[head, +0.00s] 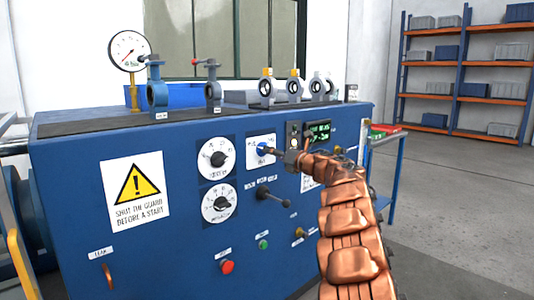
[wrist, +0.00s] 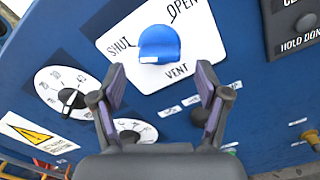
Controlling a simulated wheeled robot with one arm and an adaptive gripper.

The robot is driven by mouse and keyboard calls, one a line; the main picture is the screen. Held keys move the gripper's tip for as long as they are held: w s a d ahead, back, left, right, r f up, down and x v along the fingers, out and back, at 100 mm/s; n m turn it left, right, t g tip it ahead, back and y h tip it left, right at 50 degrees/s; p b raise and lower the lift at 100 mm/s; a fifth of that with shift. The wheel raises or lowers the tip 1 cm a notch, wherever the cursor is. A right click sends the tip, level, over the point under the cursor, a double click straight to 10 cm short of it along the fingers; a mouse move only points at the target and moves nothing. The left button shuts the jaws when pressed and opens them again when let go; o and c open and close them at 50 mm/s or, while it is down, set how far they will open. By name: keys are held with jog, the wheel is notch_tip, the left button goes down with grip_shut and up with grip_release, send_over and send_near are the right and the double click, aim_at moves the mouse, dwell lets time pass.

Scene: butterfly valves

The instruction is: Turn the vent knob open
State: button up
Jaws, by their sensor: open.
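The vent knob is blue and round-topped (wrist: 159,42), with a small white patch on its lower edge. It sits on a white plate (wrist: 200,50) marked SHUT to its left, OPEN at its upper right and VENT below. I cannot tell for sure which mark the knob points to. My gripper (wrist: 160,70) is open and empty in the wrist view, one finger to each side just below the knob, with no clear contact. In the head view the knob (head: 262,149) shows small on the panel, with my gripper (head: 278,153) close at its right, partly hiding the plate.
Two black-and-white dials (head: 219,159) are left of and below the plate. A black lever (head: 272,195), a red button (head: 227,267) and a green button (head: 263,244) are lower. A dark control box (wrist: 293,30) stands right of the plate. Valves and a gauge (head: 129,51) are on top.

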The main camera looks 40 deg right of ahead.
jog(key=shift+w+p, duration=0.35)
jog(key=shift+w, duration=1.8)
jog(key=shift+r, duration=0.15)
jog(key=c, duration=1.1)
